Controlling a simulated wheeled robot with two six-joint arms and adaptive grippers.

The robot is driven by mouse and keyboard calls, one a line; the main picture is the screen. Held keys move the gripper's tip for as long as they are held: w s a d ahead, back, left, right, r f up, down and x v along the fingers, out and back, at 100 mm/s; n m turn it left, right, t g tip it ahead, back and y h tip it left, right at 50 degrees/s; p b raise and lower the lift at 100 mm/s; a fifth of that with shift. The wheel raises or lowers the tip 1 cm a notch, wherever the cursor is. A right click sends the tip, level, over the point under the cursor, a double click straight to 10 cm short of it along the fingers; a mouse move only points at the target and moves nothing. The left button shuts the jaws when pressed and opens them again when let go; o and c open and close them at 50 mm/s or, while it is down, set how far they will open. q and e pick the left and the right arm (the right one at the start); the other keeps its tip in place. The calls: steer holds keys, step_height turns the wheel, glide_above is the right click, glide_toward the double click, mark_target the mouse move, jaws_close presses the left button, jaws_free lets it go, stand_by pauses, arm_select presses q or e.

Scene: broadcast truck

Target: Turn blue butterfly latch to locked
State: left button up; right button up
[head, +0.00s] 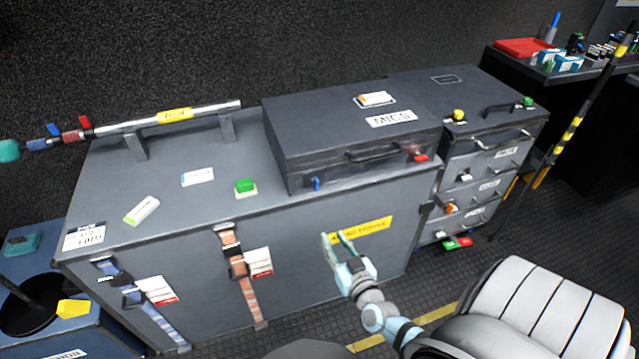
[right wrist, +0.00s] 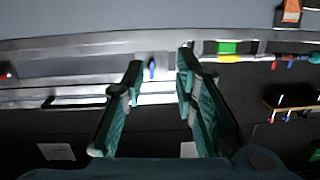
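The blue butterfly latch (head: 316,184) is a small blue tab low on the front left of the dark MICS case (head: 290,160). It also shows in the right wrist view (right wrist: 152,69), in the gap between the fingertips and beyond them. Its exact angle is too small to tell. My right gripper (head: 336,238) is open and empty, in front of the grey cabinet, below and slightly right of the latch in the head view. Its two teal fingers stand wide apart in the right wrist view (right wrist: 160,65). My left gripper is not in view.
A red latch (head: 421,158) sits at the case's right end, beyond a dark handle (head: 372,155). A green block (head: 246,187) and cards lie on the cabinet top (head: 215,205) left of the case.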

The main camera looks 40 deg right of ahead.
steer(key=m+t+h, duration=0.1)
steer(key=h, duration=0.1)
glide_toward(318, 186)
steer(key=b+x, duration=0.4)
steer(key=x, duration=0.5)
steer(key=shift+w+y+b, duration=0.3)
steer(key=shift+y+b, duration=0.1)
steer(key=shift+f, duration=0.1)
steer(key=shift+c, duration=0.2)
jaws_close()
